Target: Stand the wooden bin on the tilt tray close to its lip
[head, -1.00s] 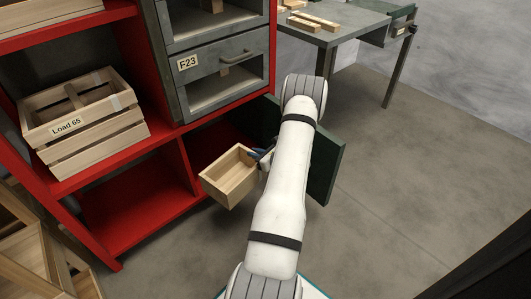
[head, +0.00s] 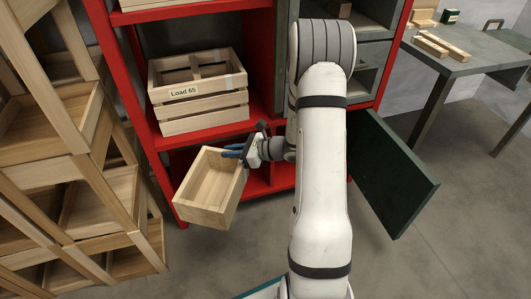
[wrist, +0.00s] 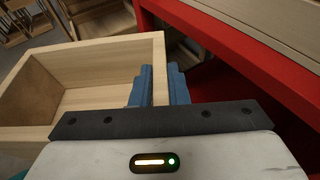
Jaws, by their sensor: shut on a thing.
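The wooden bin (head: 208,190) is an open, empty, light wood box, held in the air in front of the red shelf. My gripper (head: 236,151) is shut on the bin's right side wall. In the wrist view the bin (wrist: 95,60) fills the left, and the blue fingers of my gripper (wrist: 158,86) sit on either side of its wall. The bin is tilted in the head view, with its open top facing up toward the camera. I cannot make out with certainty which thing is the tilt tray.
A red shelf (head: 142,115) stands behind the bin and carries a slatted crate (head: 200,110) labelled "Load 65". A wooden rack with sloping trays (head: 100,190) stands at the left. A dark green door (head: 392,175) hangs open at the right. A grey table (head: 470,62) stands at the back right.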

